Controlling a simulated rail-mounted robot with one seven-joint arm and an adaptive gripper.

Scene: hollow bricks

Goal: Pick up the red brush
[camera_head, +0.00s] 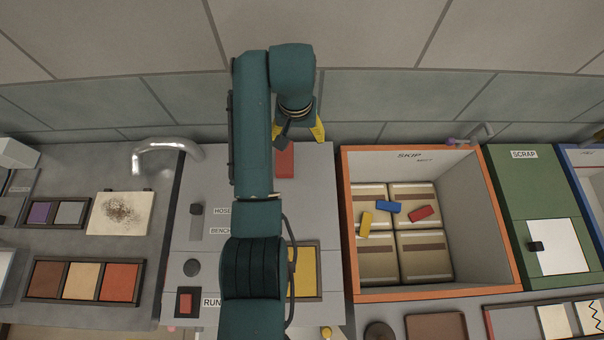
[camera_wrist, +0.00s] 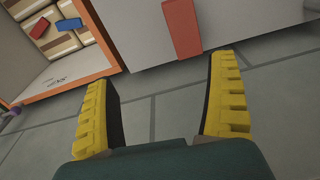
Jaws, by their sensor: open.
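A small red block-shaped piece, likely the red brush (camera_head: 425,214), lies in the orange-rimmed bin (camera_head: 351,240) marked SKIP, on top of pale boxes. It also shows in the wrist view (camera_wrist: 39,28) at the upper left. My gripper (camera_head: 299,136) is open and empty, left of the bin near the back wall. In the wrist view its yellow fingers (camera_wrist: 160,72) are spread wide apart, with nothing between them. The red piece is well away from the fingers.
A blue piece (camera_head: 389,207) and a yellow piece (camera_head: 366,223) lie near the red one. A red panel (camera_head: 285,163) is on the grey bench (camera_head: 322,190), close to my gripper. The bin's side walls are tall. A green SCRAP unit (camera_head: 516,183) stands right of it.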

